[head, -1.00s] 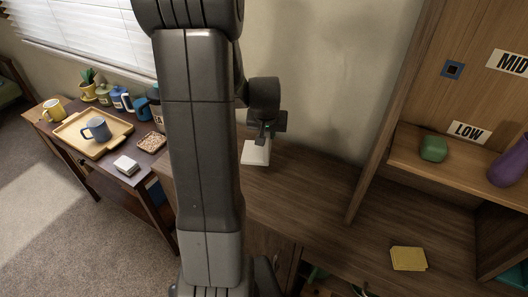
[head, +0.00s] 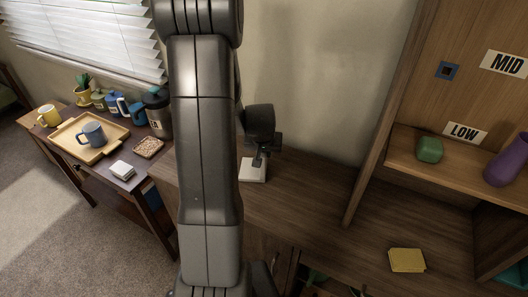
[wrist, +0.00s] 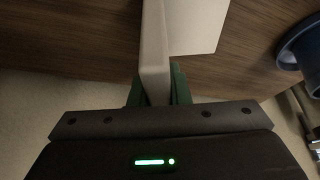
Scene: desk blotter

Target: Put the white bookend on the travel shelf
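The white bookend (head: 252,170) is at the left end of the wooden counter in the head view, just under my gripper (head: 260,156). In the wrist view its upright plate (wrist: 154,50) stands between my green-padded fingers (wrist: 157,92), which lie close on both sides, so my gripper looks shut on it. Its flat base (wrist: 198,25) reaches to the right there. I cannot tell whether the base touches the counter. No shelf marked as travel shows; the shelf unit at the right has a LOW label (head: 466,132) and a MID label (head: 505,64).
Yellow notes (head: 407,260) lie on the counter, which is clear in the middle (head: 310,195). A side table at left holds a tray (head: 70,150) and a coffee pot (head: 158,115).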

